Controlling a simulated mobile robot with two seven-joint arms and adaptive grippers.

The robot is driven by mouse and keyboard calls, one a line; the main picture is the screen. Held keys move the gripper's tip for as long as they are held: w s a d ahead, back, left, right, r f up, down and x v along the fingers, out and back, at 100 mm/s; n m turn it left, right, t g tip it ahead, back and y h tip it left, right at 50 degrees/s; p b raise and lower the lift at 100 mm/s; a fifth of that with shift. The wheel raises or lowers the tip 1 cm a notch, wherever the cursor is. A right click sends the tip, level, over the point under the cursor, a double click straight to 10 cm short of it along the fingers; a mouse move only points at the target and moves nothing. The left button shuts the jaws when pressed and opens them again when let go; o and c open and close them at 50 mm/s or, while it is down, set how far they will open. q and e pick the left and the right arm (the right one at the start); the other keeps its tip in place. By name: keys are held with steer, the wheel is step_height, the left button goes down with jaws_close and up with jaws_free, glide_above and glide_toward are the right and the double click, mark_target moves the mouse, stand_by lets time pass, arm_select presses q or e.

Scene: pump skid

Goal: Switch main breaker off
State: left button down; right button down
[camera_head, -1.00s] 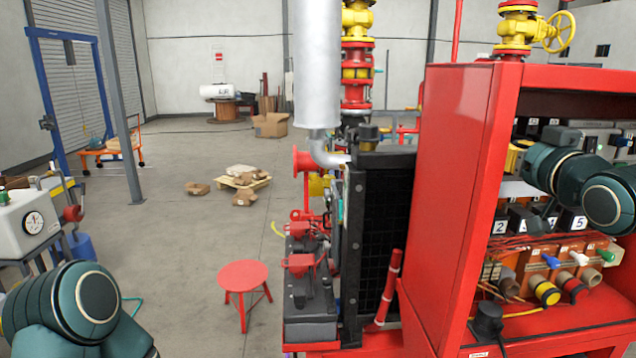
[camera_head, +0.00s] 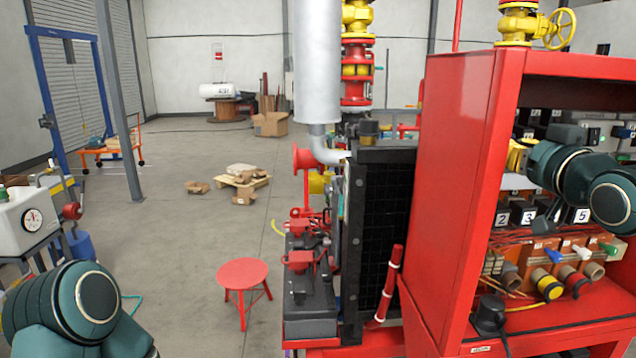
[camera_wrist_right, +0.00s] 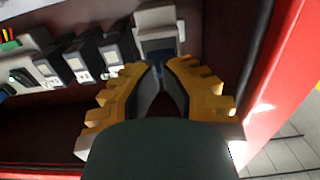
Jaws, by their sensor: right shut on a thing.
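My right gripper (camera_head: 517,157) reaches into the red cabinet (camera_head: 460,180) from the right in the head view. Its yellow fingers (camera_wrist_right: 162,72) are close together in the wrist view, their tips at the lower front of a grey breaker unit (camera_wrist_right: 158,40), apparently the main breaker. They are shut on its front part; the fingers hide the exact contact, and I cannot tell the lever's position. In the head view I cannot make out this unit behind my gripper and arm. My left arm shows at lower left; its gripper is out of view.
Smaller dark breakers (camera_wrist_right: 80,62) stand in a row left of the grey unit. Numbered black blocks (camera_head: 530,216) and coloured connectors (camera_head: 548,286) sit lower in the cabinet. The cabinet's red side wall (camera_wrist_right: 275,70) is close to the right of the fingers. A red stool (camera_head: 244,274) stands on open floor.

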steer(key=s+b, duration=0.2)
steer(key=s, duration=0.4)
steer(key=shift+d+r, duration=0.2)
steer(key=shift+r, duration=0.05)
steer(key=shift+s, duration=0.1)
